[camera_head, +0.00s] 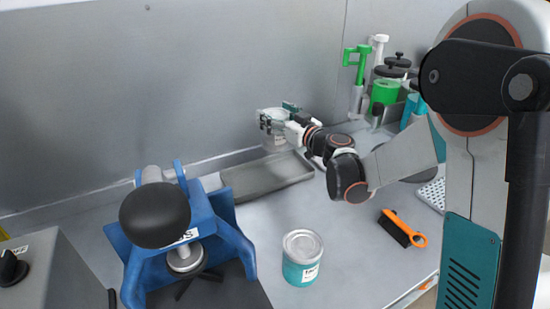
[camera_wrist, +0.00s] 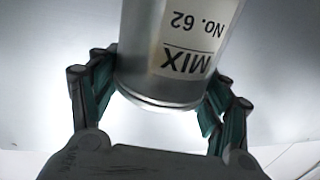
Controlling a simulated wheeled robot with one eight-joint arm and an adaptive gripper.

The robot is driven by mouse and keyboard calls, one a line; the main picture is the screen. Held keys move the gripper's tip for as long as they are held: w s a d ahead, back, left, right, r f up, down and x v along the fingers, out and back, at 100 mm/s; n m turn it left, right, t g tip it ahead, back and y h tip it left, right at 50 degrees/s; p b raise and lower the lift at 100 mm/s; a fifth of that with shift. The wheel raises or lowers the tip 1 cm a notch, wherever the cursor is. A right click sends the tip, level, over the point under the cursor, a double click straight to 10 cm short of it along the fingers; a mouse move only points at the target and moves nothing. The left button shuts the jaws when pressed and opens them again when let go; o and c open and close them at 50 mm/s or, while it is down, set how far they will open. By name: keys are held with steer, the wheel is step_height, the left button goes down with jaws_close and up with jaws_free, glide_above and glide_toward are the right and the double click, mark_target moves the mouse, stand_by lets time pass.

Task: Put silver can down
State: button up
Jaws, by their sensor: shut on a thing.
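The silver can (camera_wrist: 168,62) with a pale label reading MIX No. 62 is held in my gripper (camera_wrist: 165,98). In the head view, the held can (camera_head: 275,137) is small and partly hidden by my gripper (camera_head: 277,116). It is raised in front of the back wall, and appears above the back of a flat grey tray (camera_head: 247,190). I cannot tell its exact height.
A teal can with a silver lid (camera_head: 302,258) stands front centre. A blue agitator with a black knob (camera_head: 135,262) is at left. An orange brush (camera_head: 404,230) lies at right. Green and white dispensers (camera_head: 361,68) stand back right. The tray looks empty.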

step_height(320, 180, down, 12)
steer(key=b, duration=0.4)
steer(key=shift+f, duration=0.1)
steer(key=o, duration=1.8)
